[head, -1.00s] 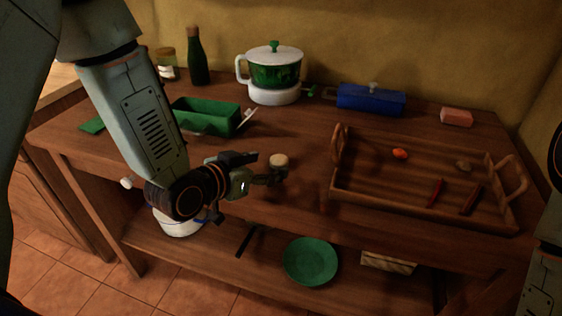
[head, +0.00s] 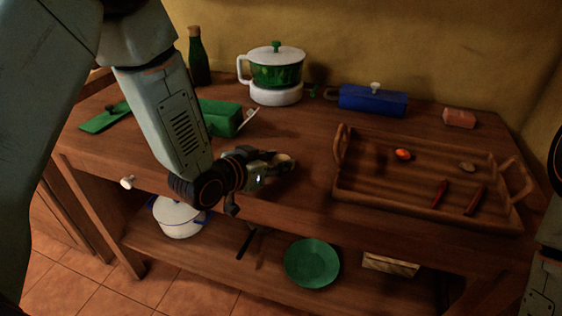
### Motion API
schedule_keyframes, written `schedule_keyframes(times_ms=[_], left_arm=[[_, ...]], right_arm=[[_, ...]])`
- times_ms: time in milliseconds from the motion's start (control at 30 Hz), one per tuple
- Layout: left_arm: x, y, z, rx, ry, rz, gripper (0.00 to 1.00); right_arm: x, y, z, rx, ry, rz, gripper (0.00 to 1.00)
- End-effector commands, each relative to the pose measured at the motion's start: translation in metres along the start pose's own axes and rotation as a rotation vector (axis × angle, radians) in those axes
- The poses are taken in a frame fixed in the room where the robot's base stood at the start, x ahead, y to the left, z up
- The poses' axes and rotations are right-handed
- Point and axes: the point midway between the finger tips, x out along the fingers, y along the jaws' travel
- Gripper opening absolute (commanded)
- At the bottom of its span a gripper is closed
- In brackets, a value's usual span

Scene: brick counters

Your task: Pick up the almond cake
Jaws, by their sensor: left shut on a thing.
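The almond cake (head: 285,160) looks like a small, round, pale-topped piece at the middle of the wooden counter (head: 290,125). My left gripper (head: 278,166) comes in from the left and is shut on the cake, at or just above the counter top. Its fingers hide the cake's lower part, so I cannot tell whether it touches the wood. Only a part of my right arm shows at the right edge; its gripper is out of view.
A wooden tray (head: 428,217) with several small items stands to the right. A green box (head: 222,118) sits behind my left arm.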

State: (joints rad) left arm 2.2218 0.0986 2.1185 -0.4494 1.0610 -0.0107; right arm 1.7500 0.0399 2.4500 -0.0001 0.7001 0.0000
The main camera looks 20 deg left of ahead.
Motion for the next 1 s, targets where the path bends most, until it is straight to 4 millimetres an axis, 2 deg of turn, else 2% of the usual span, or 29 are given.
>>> schedule_keyframes(times_ms=[133, 333, 433, 800, 1000], left_arm=[[0.000, 0.000, 0.000, 0.000, 0.000, 0.000, 0.19], [0.000, 0.000, -0.001, 0.000, 0.001, 0.000, 0.19], [-0.003, 0.000, -0.007, 0.001, 0.003, 0.000, 0.19], [-0.029, 0.000, -0.072, 0.002, 0.005, 0.000, 0.19], [-0.038, 0.000, -0.091, 0.000, 0.001, 0.000, 0.19]], right_arm=[[0.000, 0.000, 0.000, 0.000, 0.000, 0.000, 0.40], [0.000, 0.000, 0.000, 0.000, 0.000, 0.000, 0.40], [-0.002, 0.000, 0.000, 0.000, 0.000, 0.000, 0.40], [-0.022, 0.000, 0.000, 0.000, 0.000, 0.000, 0.40], [-0.028, 0.000, 0.000, 0.000, 0.000, 0.000, 0.40]])
